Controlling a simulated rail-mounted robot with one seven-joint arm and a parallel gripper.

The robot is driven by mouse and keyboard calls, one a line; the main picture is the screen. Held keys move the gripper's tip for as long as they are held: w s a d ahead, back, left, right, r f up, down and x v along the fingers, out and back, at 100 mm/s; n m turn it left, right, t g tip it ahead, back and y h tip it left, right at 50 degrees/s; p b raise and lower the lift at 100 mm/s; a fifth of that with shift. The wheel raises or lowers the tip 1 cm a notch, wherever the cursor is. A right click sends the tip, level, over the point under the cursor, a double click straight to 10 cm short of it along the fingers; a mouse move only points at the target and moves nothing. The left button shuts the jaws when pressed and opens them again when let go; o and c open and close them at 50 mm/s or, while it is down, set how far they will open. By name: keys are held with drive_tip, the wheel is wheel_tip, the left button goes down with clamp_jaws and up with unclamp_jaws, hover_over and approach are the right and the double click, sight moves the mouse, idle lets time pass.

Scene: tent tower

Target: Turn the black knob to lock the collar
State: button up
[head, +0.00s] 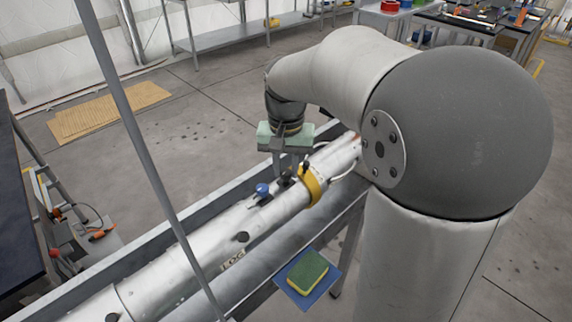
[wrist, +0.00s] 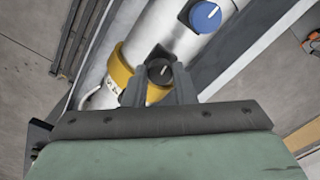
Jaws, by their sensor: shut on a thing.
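The black knob (wrist: 159,71) shows in the wrist view between the two fingers of my gripper (wrist: 160,84). The fingers are shut on it from both sides, and a light pointer line shows on its face. The yellow collar (head: 313,186) wraps around the silver tube (head: 275,203); it also shows in the wrist view (wrist: 122,70), beside the knob. In the head view my gripper (head: 290,172) reaches down to the tube just left of the collar. The knob's lower side is hidden by the fingers.
A blue knob (head: 262,190) sits on the tube close by; it also shows in the wrist view (wrist: 205,16). The tube lies in a long grey trough (head: 150,250). A green and yellow sponge (head: 307,270) lies on a blue pad at the front.

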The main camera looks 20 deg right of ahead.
sight(286, 171)
drive_tip(key=shift+m, duration=0.6)
drive_tip(key=o, duration=1)
drive_tip(key=shift+r, duration=0.1)
wheel_tip(286, 171, up, 17)
drive_tip(key=shift+r, duration=0.15)
